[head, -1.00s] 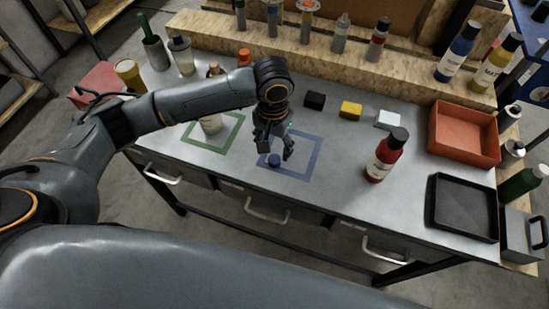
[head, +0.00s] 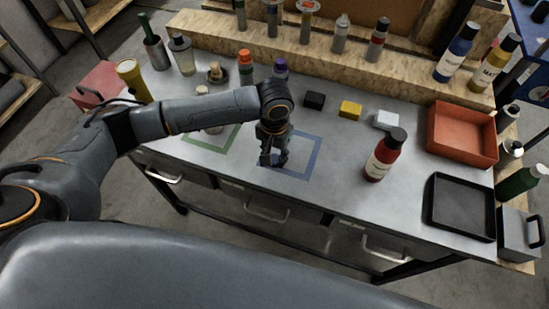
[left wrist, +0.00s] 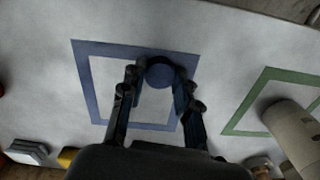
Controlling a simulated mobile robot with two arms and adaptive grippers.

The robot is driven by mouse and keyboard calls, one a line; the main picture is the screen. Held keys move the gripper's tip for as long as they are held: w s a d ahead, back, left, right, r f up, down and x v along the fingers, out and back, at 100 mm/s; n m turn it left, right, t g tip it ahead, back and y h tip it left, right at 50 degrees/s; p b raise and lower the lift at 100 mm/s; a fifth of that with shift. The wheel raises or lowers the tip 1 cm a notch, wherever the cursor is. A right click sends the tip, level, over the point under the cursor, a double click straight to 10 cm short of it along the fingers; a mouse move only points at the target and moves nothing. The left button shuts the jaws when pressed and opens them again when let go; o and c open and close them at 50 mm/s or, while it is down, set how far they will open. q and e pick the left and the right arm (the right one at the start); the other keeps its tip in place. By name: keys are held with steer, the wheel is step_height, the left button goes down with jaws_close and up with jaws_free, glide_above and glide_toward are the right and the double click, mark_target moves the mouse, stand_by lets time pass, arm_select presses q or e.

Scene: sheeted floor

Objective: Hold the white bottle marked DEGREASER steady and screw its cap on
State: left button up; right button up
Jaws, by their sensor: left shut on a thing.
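A dark blue cap (left wrist: 160,72) lies on the table inside the blue square outline, near one side of it. My left gripper (head: 273,160) points down at the table, with its fingers on either side of the cap and shut on it. In the head view the fingers mostly hide the cap. A pale bottle (left wrist: 296,132) stands at the green square outline. In the head view its lower part (head: 213,130) shows below my left forearm, which hides its middle. I cannot read its marking. My right gripper is not in view.
A red bottle (head: 384,156) stands right of the blue outline (head: 311,160). Black (head: 314,100), yellow (head: 350,109) and white (head: 386,120) blocks lie behind. An orange bin (head: 463,135) and black tray (head: 461,207) are at right. Several bottles line the back shelf. The front middle is clear.

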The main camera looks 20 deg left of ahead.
mark_target(275, 158)
arm_select(q)
steer(key=shift+r, duration=0.15)
steer(key=shift+r, duration=0.25)
step_height(275, 158, up, 2)
steer(key=shift+r+b, duration=0.15)
steer(key=shift+b, duration=0.45)
steer(key=s+d+r+b, duration=0.1)
steer(key=s+d+r, duration=0.6)
steer(key=d+r, duration=0.3)
steer(key=shift+s+d, duration=0.35)
steer(key=shift+d, duration=0.55)
steer(key=shift+a, duration=0.1)
